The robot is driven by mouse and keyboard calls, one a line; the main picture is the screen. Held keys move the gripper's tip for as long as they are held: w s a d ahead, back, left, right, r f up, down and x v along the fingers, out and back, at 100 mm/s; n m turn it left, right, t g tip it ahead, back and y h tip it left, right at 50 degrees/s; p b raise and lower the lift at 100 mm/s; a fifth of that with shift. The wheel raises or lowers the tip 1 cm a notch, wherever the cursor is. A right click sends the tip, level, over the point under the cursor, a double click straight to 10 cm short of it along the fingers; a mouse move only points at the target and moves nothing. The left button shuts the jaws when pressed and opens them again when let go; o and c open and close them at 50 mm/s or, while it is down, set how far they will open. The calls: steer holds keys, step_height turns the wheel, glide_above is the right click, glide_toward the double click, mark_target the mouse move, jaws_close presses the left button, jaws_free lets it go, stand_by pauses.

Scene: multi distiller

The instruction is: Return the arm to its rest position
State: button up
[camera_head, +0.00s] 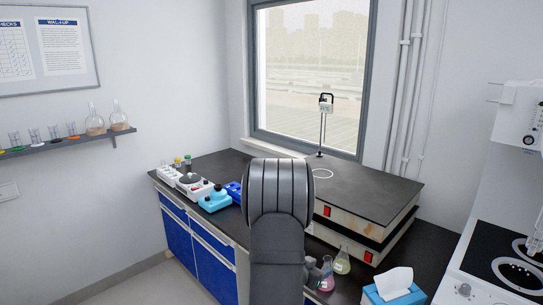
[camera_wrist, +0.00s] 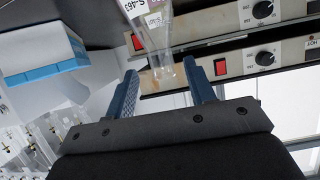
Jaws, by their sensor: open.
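My gripper (camera_wrist: 160,70) shows in the wrist view with its two blue fingers apart. A clear glass flask (camera_wrist: 155,30) with a white label is in front of the fingers, its narrow neck appearing in the gap between them. I cannot tell whether glass and fingers touch. In the head view my arm stands up in the middle of the picture and hides my gripper. A flask with pink liquid (camera_head: 326,278) and one with yellow liquid (camera_head: 342,263) stand just right of the arm.
Dark-topped heating plates (camera_head: 365,195) with red switches lie behind the arm. A blue tissue box (camera_head: 395,291) is at front right; it also shows in the wrist view (camera_wrist: 45,72). Small blue and white devices (camera_head: 215,200) stand left. A white machine (camera_head: 495,265) is at the right edge.

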steer(key=x, duration=0.7)
steer(key=shift+w+d, duration=0.1)
steer(key=shift+d, duration=0.05)
step_height(320, 180, up, 4)
steer(key=shift+f, duration=0.1)
steer(key=s+d+r, duration=0.7)
steer(key=s, duration=0.1)
steer(key=n+t+y, duration=0.3)
steer(key=n+y, duration=0.1)
glide_toward(330, 264)
steer(key=w, duration=0.1)
steer(key=w+f, duration=0.1)
steer(key=w, duration=0.3)
steer(key=shift+a+f, duration=0.15)
steer(key=shift+f, duration=0.15)
steer(key=a+f+n+y, duration=0.2)
steer(key=a, duration=0.5)
steer(key=a+f+n+t+y, duration=0.1)
steer(key=a+f+n+y, duration=0.2)
steer(key=a, duration=0.4)
steer(key=shift+s+a+f+y, duration=0.2)
steer(key=shift+s+f+y, duration=0.1)
steer(key=shift+s, duration=0.05)
